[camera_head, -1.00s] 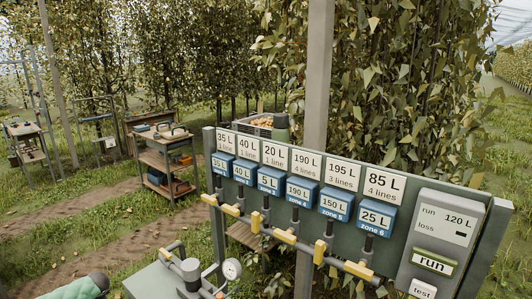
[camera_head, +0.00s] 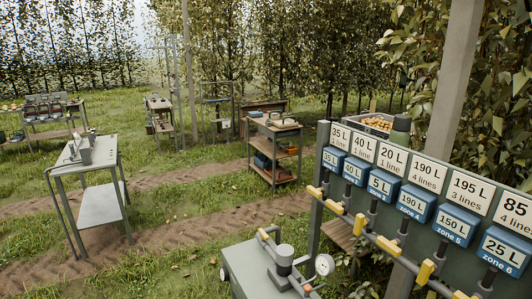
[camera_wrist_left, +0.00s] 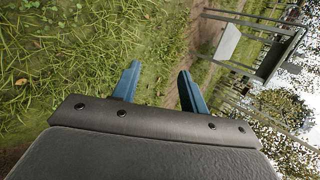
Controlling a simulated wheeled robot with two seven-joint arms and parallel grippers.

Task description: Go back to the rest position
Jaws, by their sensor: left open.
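My left gripper (camera_wrist_left: 158,85) shows in the left wrist view with its two blue fingers spread apart. It is open and empty, with only grass and a dirt track beyond the fingers. Neither gripper shows in the head view now. The irrigation panel (camera_head: 400,210) stands at the right of the head view with white litre cards, blue zone boxes and yellow valve handles. Its right end is cut off by the frame edge.
A grey pump unit with a gauge (camera_head: 324,264) stands at the bottom centre. A metal table (camera_head: 100,206) stands at the left, with a shelved cart (camera_head: 275,152) farther back. A crate of pears (camera_head: 375,124) sits behind the panel. Grass and dirt tracks lie open between them.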

